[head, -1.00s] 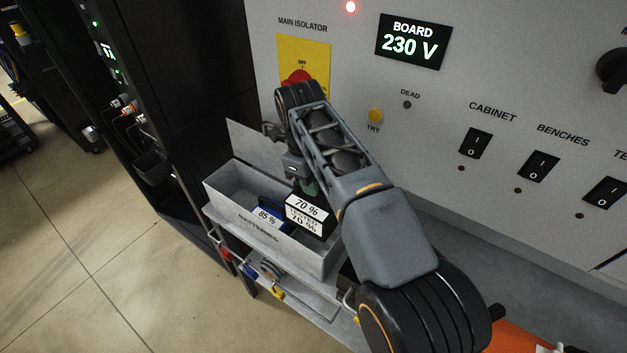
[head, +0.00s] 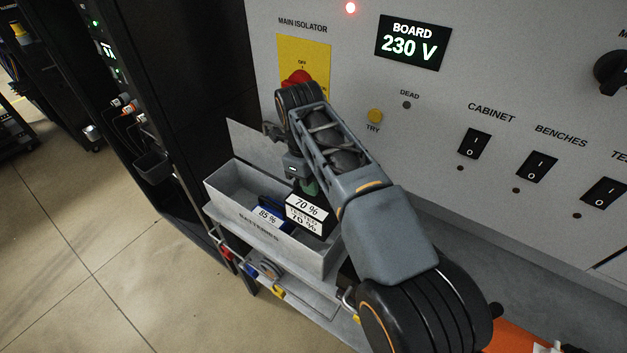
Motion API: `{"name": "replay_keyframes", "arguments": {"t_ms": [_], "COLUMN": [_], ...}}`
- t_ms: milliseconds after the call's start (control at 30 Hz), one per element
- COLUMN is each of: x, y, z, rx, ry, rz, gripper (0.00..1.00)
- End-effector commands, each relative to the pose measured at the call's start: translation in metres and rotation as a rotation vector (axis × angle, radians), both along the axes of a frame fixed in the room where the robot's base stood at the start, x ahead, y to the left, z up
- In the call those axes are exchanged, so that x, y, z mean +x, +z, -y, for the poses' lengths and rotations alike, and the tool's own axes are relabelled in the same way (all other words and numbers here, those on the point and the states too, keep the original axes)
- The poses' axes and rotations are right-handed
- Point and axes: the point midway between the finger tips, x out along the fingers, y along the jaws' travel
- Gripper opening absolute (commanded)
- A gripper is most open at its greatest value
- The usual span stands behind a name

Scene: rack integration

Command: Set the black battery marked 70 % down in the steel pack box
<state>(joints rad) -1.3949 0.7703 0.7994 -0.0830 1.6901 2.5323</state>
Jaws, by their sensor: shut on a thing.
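The black battery marked 70 % (head: 307,213) is in my gripper (head: 306,188), at the right part of the grey steel box labelled BATTERIES (head: 225,208). My gripper is shut on the battery's top; the fingertips are mostly hidden by my arm. The battery is upright with its white labels facing the camera. Its lower end is behind the box's front wall, so I cannot tell whether it touches the floor of the box. A blue battery marked 85 % (head: 268,214) sits in the box, just left of the black one.
The grey panel (head: 420,140) with the red main isolator (head: 296,78), a yellow TRY button (head: 375,115) and several black switches rises behind the box. A lower shelf (head: 305,298) holds small coloured items. A black rack (head: 180,110) stands at the left. The box's left end looks empty.

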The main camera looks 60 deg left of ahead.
Motion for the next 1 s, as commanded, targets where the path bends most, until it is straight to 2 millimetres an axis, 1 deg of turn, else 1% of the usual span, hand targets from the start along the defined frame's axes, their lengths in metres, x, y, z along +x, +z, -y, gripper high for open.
{"name": "replay_keyframes", "arguments": {"t_ms": [33, 267, 1000], "x": [0.0, 0.0, 0.0], "y": [0.003, 0.003, -0.012], "z": [0.0, 0.0, 0.0], "rx": [0.006, 0.006, 0.006], "ry": [0.0, 0.0, 0.0], "rz": [0.002, 0.002, 0.002], "gripper": [0.0, 0.0, 0.0]}}
